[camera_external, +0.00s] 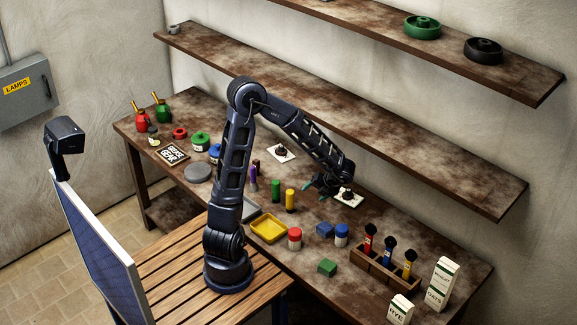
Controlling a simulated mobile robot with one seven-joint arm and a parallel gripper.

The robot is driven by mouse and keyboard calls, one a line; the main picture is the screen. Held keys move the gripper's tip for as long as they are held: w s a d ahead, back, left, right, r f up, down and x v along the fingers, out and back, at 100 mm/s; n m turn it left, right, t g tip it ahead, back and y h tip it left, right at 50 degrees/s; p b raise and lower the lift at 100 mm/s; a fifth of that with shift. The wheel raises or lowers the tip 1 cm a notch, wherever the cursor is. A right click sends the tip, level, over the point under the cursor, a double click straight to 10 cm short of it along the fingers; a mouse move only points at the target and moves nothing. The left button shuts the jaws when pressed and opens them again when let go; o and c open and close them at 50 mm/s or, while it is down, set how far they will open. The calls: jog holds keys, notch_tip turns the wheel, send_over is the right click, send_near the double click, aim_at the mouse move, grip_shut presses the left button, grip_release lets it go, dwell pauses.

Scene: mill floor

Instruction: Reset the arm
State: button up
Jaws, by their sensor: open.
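My gripper (319,189) is open over the back middle part of the brown workbench (310,265). My dark arm rises from its base, bends at a high elbow and reaches down to the right. The gripper is just left of a white card with a dark round thing on it (348,198). I see nothing held between the fingers, though they are small in the picture. Whether the fingertips touch anything cannot be told.
Near the gripper stand green (276,190) and yellow (290,200) cylinders, with a yellow tray (268,228) in front. To the right are a wooden rack (385,275) and cartons (441,283). A long shelf (400,140) runs along the wall behind the arm.

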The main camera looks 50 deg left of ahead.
jog(key=s+a+r+n+t+h, duration=0.2)
jog(key=s+r+n, duration=0.7)
jog(key=n, duration=0.5)
jog(key=s+a+r+n+t+h, duration=0.2)
jog(key=s+r+n+t+h, duration=0.2)
jog(key=s+r+n, duration=0.6)
jog(key=s+n+h, duration=0.1)
jog(key=n, duration=0.4)
jog(key=shift+s, duration=0.25)
